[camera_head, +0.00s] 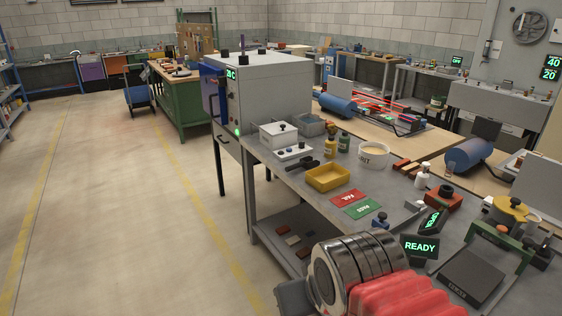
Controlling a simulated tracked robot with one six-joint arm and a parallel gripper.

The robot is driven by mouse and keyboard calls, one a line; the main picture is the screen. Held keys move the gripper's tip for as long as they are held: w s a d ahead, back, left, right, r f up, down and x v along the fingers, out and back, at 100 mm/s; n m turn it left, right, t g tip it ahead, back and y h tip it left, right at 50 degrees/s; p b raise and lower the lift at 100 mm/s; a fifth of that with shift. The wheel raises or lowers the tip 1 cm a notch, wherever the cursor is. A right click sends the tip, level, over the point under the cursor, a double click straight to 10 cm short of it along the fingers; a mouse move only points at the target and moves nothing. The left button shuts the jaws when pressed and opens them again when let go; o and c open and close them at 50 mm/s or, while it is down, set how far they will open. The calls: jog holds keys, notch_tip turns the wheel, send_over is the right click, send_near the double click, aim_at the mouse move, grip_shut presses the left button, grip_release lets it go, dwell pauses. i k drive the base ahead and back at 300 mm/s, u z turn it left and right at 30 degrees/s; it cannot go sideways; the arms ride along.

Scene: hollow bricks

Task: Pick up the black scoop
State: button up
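A small black object that looks like the scoop (309,164) lies on the grey workbench (374,178), between a white box-shaped device and a yellow tray. It is small in the picture, so its exact shape is hard to tell. Part of my arm, with metal rings and a red ribbed cover, fills the bottom centre in front of the bench. I cannot make out my gripper's fingers, and nothing is seen touching the scoop.
Bottles (344,141), a white tub (373,155), and red (348,198) and green (362,208) cards share the bench. A grey oven (260,95) stands at its left end. Open floor lies left.

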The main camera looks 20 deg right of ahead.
aim_at(302, 165)
jog(key=u, duration=0.5)
jog(key=i, duration=2.15)
jog(key=z, duration=0.75)
jog(key=i, duration=0.7)
jog(key=z, duration=0.55)
